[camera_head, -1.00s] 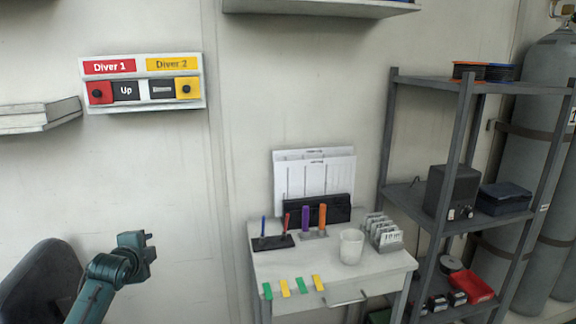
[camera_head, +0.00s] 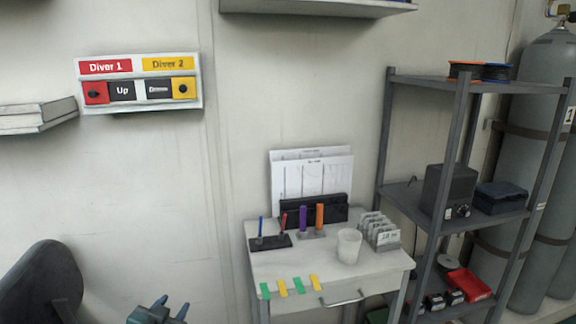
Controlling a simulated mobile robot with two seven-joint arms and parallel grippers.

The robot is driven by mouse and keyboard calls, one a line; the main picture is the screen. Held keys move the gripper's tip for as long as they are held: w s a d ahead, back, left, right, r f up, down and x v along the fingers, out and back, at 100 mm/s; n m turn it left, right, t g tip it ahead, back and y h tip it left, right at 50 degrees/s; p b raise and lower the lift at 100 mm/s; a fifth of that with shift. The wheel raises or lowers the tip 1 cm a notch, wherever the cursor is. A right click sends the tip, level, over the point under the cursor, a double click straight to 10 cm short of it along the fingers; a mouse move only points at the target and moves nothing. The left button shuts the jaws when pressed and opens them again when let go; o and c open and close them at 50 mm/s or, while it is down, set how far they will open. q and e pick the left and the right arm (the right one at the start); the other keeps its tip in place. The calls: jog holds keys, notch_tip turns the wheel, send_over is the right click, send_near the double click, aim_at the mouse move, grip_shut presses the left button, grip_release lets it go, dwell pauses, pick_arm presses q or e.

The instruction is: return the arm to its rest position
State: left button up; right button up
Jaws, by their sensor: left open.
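My left gripper (camera_head: 168,309) shows at the bottom edge of the head view, left of the small white table. Its two fingertips point up and are apart, with nothing seen between them. The rest of my left arm is below the frame. The Diver 1 and Diver 2 panel (camera_head: 139,83) hangs on the wall at upper left, well above the gripper and apart from it. Its visible tiles include one reading "Up". My right gripper is not in view.
A small white table (camera_head: 300,268) holds pens, a white cup (camera_head: 348,246) and a card rack. A grey shelf unit (camera_head: 455,150) and gas cylinders (camera_head: 540,180) stand at right. A dark chair back (camera_head: 42,285) is at lower left. A wall shelf (camera_head: 36,116) juts out left.

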pick_arm(q)
jog(key=s+d+f+g+h, duration=0.1)
jog(key=s+d+f, duration=0.2)
jog(key=s, duration=0.6)
jog(key=s+d+f+g+h, duration=0.1)
jog(key=s+d+f, duration=0.3)
jog(key=s, duration=0.6)
jog(key=s+d+f+g, duration=0.2)
jog(key=s+d, duration=0.3)
jog(key=s, duration=0.4)
jog(key=shift+s+d+f+n+h, duration=0.25)
jog(key=shift+f+n+h, duration=0.15)
jog(key=shift+f, duration=0.5)
